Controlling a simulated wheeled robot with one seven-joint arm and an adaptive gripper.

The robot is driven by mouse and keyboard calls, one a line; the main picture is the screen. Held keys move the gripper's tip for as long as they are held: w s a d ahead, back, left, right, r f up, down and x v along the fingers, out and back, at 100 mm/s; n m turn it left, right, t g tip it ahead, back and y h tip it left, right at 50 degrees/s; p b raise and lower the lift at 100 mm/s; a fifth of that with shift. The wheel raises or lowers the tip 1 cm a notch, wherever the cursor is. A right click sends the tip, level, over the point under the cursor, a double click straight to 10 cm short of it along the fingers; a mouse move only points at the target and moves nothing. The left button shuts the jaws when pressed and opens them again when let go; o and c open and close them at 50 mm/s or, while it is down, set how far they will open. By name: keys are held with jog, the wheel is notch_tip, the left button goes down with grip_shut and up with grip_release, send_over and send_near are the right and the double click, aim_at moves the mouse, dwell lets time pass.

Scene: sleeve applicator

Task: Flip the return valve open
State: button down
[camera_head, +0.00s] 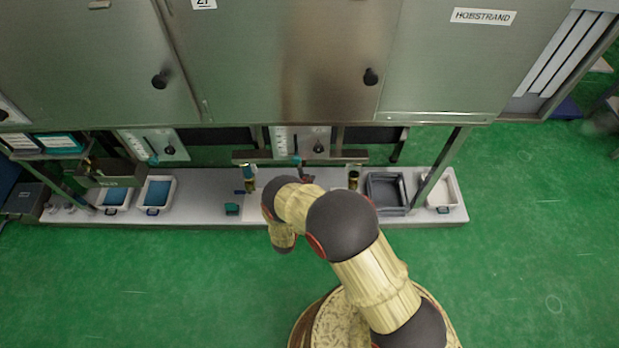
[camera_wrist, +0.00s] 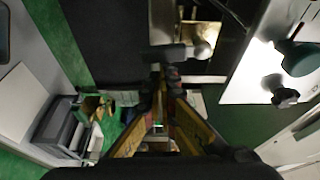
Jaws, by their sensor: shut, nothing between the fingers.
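In the wrist view my gripper (camera_wrist: 165,76) is shut and empty, its two fingertips together. Just past the tips is a grey lever-like bar with a rounded pale end (camera_wrist: 182,52); I cannot tell whether the tips touch it. At the right of that view a white panel (camera_wrist: 245,85) carries a teal handle (camera_wrist: 298,57) and a black knob (camera_wrist: 284,92). In the head view the middle panel (camera_head: 281,141) has a teal-tipped lever (camera_head: 296,160) and a black knob (camera_head: 318,148). No label marks the return valve legibly.
Steel cabinets (camera_head: 270,60) stand above a low grey shelf (camera_head: 215,208). Blue-filled trays (camera_head: 155,192), a grey bin (camera_head: 388,192) and a white tray (camera_head: 443,190) stand on it. A second lever panel (camera_head: 152,145) is at left. Open green floor lies in front.

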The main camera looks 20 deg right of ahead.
jog(key=shift+w+a+f+m, duration=0.1)
jog(key=shift+a+m, duration=0.15)
jog(key=shift+m, duration=0.15)
jog(key=shift+a, duration=0.1)
dwell(0.5)
